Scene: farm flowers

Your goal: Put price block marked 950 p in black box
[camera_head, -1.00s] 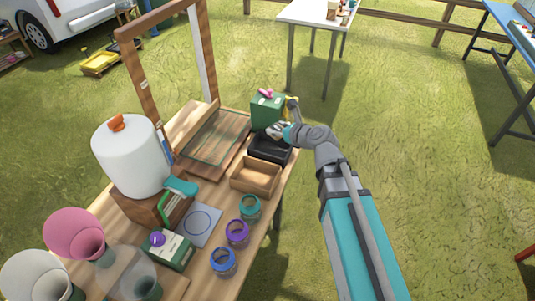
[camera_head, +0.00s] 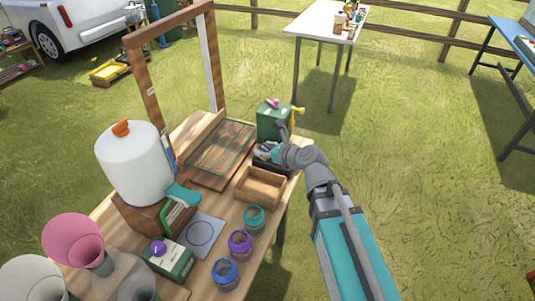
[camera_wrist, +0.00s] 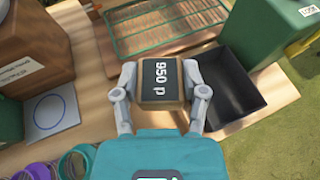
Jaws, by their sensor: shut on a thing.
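The price block marked 950 p (camera_wrist: 160,81) is a small wooden block with a dark face and white lettering. My gripper (camera_wrist: 160,92) is shut on it, one finger on each side, in the wrist view. The black box (camera_wrist: 234,87) is an open tray just right of the held block in the wrist view, and its visible inside looks empty. In the head view my gripper (camera_head: 268,153) is over the table's right edge and covers much of the black box (camera_head: 284,168). The block cannot be made out clearly there.
An open wooden box (camera_head: 261,186) stands in front of the black box. A green box (camera_head: 272,121) with a yellow crank stands behind it. A slatted board (camera_head: 220,152) lies to the left. Several coloured jars (camera_head: 240,242) line the table's front right edge.

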